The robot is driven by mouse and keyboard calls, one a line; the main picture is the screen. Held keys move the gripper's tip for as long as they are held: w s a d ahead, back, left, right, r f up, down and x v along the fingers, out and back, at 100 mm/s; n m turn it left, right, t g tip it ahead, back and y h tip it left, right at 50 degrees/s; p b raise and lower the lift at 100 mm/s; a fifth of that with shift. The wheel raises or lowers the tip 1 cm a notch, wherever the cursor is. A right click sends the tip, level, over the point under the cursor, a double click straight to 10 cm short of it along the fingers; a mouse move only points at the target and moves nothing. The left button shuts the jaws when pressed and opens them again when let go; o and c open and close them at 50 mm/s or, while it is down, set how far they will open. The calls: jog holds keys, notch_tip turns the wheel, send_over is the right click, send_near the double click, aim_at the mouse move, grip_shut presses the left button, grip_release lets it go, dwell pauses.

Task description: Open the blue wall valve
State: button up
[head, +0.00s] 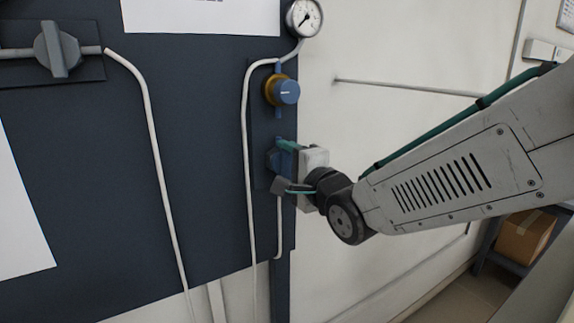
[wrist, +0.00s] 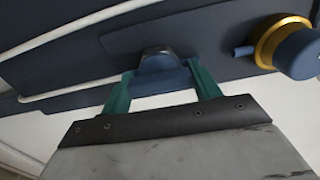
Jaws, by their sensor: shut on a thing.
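The blue wall valve (head: 273,160) is on a narrow dark plate on the dark wall panel in the head view, below a blue knob with a gold ring. In the wrist view the blue valve handle (wrist: 162,76) sits between the two green fingers. My gripper (head: 287,167) is shut on the blue valve handle, reaching it from the right; it also shows in the wrist view (wrist: 162,88). The gripper covers part of the valve in the head view.
The blue knob with the gold ring (head: 286,91) is just above, and a round gauge (head: 304,18) tops the line. White tubes (head: 246,150) run down the panel. A grey valve (head: 57,50) is at upper left. A cardboard box (head: 525,236) is at lower right.

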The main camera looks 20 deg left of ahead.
jog(key=o, duration=1)
jog(key=v, duration=0.8)
